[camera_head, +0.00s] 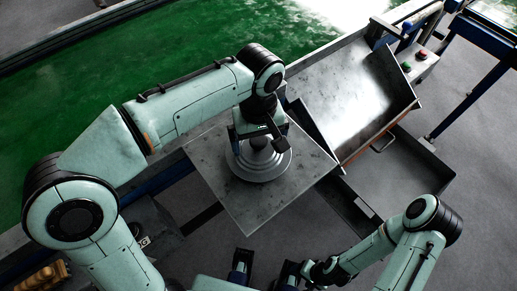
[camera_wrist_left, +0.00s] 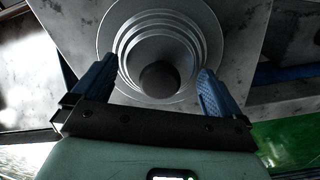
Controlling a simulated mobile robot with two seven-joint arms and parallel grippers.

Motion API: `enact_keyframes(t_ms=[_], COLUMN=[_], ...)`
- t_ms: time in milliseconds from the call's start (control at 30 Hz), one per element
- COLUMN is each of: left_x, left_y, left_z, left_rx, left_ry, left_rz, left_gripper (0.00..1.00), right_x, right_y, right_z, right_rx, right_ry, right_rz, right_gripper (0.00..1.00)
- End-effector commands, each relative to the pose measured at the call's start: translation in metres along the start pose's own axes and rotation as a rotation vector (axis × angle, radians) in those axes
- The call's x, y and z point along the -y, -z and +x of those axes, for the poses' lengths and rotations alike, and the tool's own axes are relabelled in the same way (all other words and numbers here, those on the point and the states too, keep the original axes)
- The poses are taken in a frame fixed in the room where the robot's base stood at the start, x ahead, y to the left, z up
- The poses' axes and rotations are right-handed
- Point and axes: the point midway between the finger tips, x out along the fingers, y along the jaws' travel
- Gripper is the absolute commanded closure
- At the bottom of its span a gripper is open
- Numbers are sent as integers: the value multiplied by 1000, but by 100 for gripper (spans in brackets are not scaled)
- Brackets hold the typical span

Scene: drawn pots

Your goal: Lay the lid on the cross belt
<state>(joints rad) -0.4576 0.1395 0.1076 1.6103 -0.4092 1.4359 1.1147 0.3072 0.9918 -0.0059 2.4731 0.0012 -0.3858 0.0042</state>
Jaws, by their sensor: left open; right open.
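The lid (camera_head: 268,168) is a grey, round, stepped disc with a dark round knob (camera_wrist_left: 160,78). It lies on a square grey metal plate (camera_head: 225,185) in the middle of the head view. My left gripper (camera_head: 259,138) is over the lid, partly hiding it. In the left wrist view its blue fingers (camera_wrist_left: 158,68) are open, one on each side of the knob, with gaps between. The green belt (camera_head: 75,110), seemingly the cross belt, runs across the upper left, partly hidden by my left arm. My right gripper (camera_head: 265,264) is open and apparently empty at the bottom edge.
A tilted metal chute (camera_head: 350,95) stands right of the plate, with a grey bin (camera_head: 400,175) below it. A control box (camera_head: 421,66) with coloured buttons is at the upper right. Blue frame rails (camera_head: 470,95) stand further right. The visible belt surface looks clear.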

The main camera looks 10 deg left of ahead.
Motion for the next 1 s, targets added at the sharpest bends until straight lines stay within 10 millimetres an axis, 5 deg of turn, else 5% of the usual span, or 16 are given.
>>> enact_keyframes(t_ms=[133, 400, 767, 1000], left_x=[0, 0, 0, 0], left_y=[0, 0, 0, 0], left_z=[0, 0, -1, -29], left_rx=[0, 1, 3, 0], left_ry=[0, 2, 6, 1], left_rz=[0, 0, -1, 0], left_gripper=[6, 90, 90, 90], right_x=[0, 0, 0, 3], right_y=[0, 0, 0, 0], right_z=[0, 0, -1, -8], right_rx=[0, 0, 0, -3], right_ry=[0, 0, 0, 1], right_rz=[0, 0, 0, -1], right_gripper=[31, 31, 31, 31])
